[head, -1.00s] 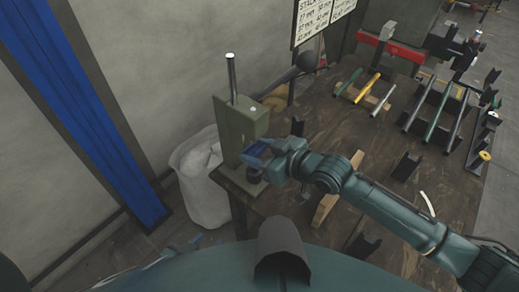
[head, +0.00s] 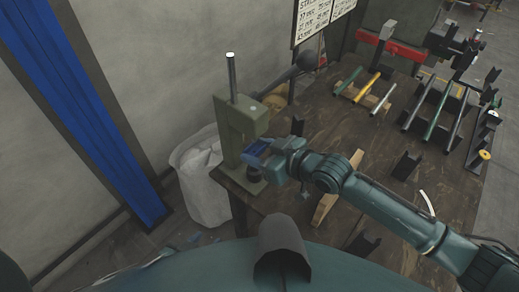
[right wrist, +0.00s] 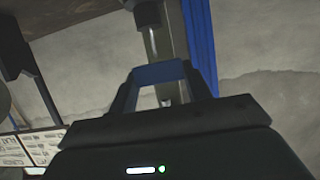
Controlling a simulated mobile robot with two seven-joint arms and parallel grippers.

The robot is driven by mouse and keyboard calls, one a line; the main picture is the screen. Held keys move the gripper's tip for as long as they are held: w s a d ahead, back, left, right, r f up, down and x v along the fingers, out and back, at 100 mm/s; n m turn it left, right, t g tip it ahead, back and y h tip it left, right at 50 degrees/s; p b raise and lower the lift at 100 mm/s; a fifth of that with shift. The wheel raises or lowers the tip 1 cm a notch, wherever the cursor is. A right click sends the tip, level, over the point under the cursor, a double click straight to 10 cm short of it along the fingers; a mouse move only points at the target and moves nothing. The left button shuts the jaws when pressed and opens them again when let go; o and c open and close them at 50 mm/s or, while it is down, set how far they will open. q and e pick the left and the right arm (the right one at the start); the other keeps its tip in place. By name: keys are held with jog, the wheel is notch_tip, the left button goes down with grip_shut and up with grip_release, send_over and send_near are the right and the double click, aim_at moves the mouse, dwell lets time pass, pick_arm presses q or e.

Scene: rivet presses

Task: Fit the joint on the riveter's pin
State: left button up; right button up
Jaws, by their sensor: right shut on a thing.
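The riveter (head: 236,125) is a grey-green press with an upright metal rod, standing at the table's left corner. A dark cylindrical part (head: 255,172) sits low on its front; I cannot make out the pin. My right gripper (head: 257,152), with blue fingers, is in front of the press, just above that part. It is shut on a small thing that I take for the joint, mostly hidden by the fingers. My left gripper is not seen.
The wooden table (head: 300,190) reaches right, with a wooden block (head: 325,207), black brackets (head: 407,165) and racks of coloured rods (head: 437,115). A white bag-lined bin (head: 203,185) stands left of the press.

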aim_at(262, 133)
jog(key=shift+f+b, duration=0.4)
jog(key=shift+f, duration=0.3)
jog(key=shift+f+b, duration=0.75)
jog(key=shift+f, duration=0.4)
jog(key=o, duration=1)
jog(key=shift+r, duration=0.4)
notch_tip(262, 133, up, 8)
jog(key=shift+r, duration=0.7)
